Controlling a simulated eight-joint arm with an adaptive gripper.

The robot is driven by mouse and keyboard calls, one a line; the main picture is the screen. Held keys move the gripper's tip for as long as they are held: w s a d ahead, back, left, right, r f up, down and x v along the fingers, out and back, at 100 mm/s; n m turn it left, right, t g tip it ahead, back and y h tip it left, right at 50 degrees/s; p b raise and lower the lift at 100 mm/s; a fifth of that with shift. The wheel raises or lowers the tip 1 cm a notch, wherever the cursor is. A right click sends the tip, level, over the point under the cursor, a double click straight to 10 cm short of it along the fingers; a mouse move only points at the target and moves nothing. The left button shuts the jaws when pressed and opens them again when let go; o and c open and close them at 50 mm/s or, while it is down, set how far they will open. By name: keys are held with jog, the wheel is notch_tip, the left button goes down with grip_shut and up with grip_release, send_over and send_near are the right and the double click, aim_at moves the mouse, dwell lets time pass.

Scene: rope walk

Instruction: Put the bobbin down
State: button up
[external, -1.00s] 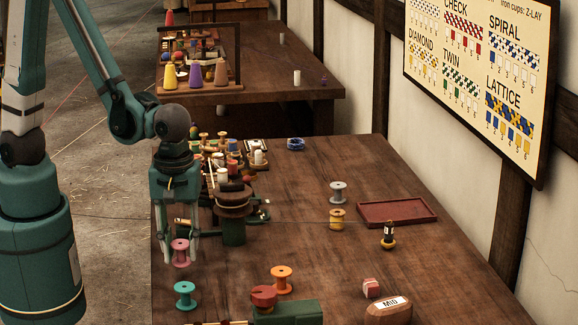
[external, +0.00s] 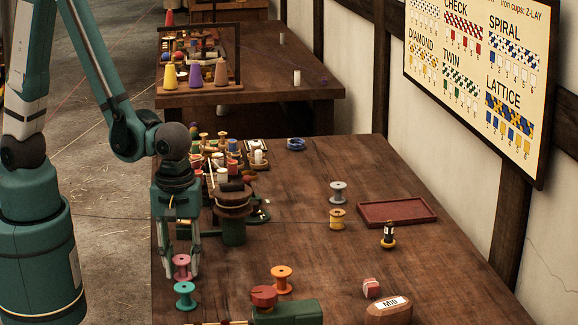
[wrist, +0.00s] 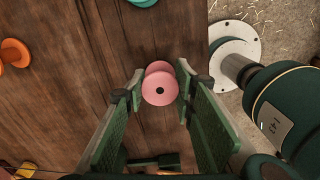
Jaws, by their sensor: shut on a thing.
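The pink bobbin (external: 182,267) is upright between the fingers of my gripper (external: 184,270), near the left edge of the dark wooden table (external: 370,290). In the wrist view the pink bobbin (wrist: 160,90) shows end-on between the two green fingers (wrist: 160,92). My gripper is shut on it. Its base is at or very close to the tabletop; I cannot tell whether it touches.
A teal bobbin (external: 185,295) stands just in front of the pink one. An orange bobbin (external: 281,279) stands to the right. The table edge is close on the left.

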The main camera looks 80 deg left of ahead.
aim_at(182, 259)
jog(key=shift+f, duration=0.2)
jog(key=o, duration=0.8)
jog(key=shift+r, duration=0.2)
jog(key=shift+r+p, duration=1.3)
jog(key=shift+r, duration=4.7)
jog(key=shift+a, duration=0.1)
jog(key=shift+s+a+r+m+t, duration=0.2)
jog(key=shift+a+r+m+t, duration=1)
jog(key=shift+a+r+m, duration=2.4)
jog(key=shift+s+a+r+m+t, duration=0.2)
jog(key=shift+a+r+m+t, duration=1.35)
jog(key=shift+a, duration=3.7)
jog(key=shift+s+a+r+m+t, duration=0.2)
jog(key=shift+a+r+m+t, duration=0.65)
jog(key=shift+a+r+m, duration=2.9)
